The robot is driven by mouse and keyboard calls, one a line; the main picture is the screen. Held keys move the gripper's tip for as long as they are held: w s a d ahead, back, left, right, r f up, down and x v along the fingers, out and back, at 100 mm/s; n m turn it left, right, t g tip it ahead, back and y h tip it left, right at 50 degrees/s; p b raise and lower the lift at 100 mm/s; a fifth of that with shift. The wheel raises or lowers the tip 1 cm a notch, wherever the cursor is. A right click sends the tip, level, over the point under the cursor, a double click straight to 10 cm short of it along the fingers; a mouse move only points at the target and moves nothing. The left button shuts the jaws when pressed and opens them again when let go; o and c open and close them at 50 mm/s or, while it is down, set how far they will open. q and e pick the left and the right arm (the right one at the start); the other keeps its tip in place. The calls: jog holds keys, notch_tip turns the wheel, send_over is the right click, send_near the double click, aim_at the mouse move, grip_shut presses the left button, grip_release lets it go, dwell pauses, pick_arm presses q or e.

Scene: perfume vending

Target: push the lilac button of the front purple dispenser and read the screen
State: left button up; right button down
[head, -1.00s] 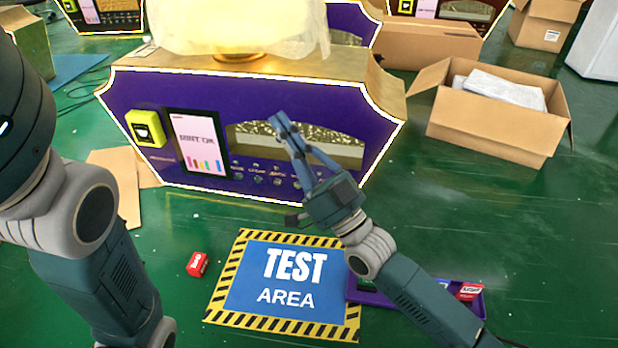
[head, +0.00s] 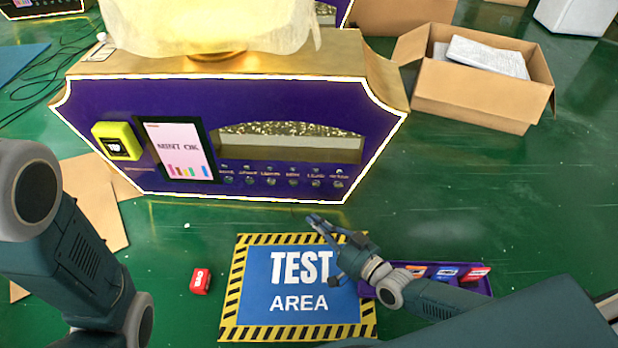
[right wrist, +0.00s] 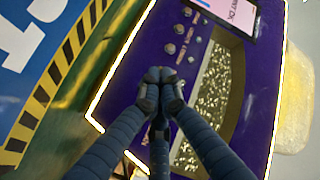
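The front purple dispenser (head: 300,95) stands on the green floor with a gold top and white edging. A row of small buttons (head: 270,180) with tiny labels runs below the glitter window; I cannot tell which is the lilac one. My right gripper (head: 314,222) is over the top right of the test mat, apart from the dispenser. In the right wrist view its fingertips (right wrist: 160,76) are together, with nothing seen between them. My left gripper is out of view.
A blue "TEST AREA" mat (head: 300,303) lies in front of the dispenser. A small red box (head: 200,281) lies left of it. A purple tray (head: 483,285) with small coloured boxes is to the right. An open cardboard box (head: 470,105) stands right of the dispenser.

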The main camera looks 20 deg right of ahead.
aim_at(316, 184)
jog(key=shift+d+f, duration=0.1)
dwell(0.3)
jog(key=w+d+b, duration=0.2)
jog(key=w+b, duration=0.3)
jog(key=w, duration=0.3)
jog(key=shift+d+b, duration=0.35)
jog(key=shift+d, duration=0.05)
jog(key=shift+w, duration=0.1)
jog(key=shift+w, duration=0.1)
dwell(0.9)
jog(key=shift+w+d, duration=0.15)
jog(key=shift+w, duration=0.15)
